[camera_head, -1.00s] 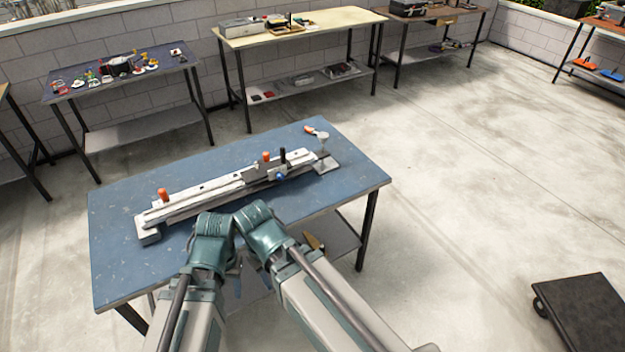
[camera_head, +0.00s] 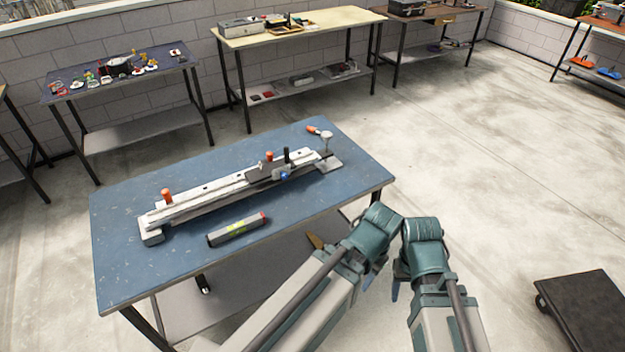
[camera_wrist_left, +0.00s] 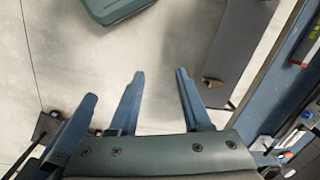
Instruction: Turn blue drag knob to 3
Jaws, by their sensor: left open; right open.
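The blue drag knob (camera_head: 285,174) is on the front side of a long metal rail device (camera_head: 215,192) on the blue table. It is small in the head view, and I cannot read its setting. My right gripper (camera_head: 395,287) points down off the table's front right, well apart from the knob. My left gripper sits beside it, mostly hidden behind its own arm in the head view. In the left wrist view the left gripper (camera_wrist_left: 160,75) has its two blue fingers apart, with nothing between them, over the floor. Another blue finger shows at that view's left.
A black level with green and red parts (camera_head: 237,230) lies in front of the rail on the blue table (camera_head: 120,255). An orange-handled tool (camera_head: 320,131) is at the table's far right. A dark cart (camera_head: 585,315) stands at lower right. Open floor lies right of the table.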

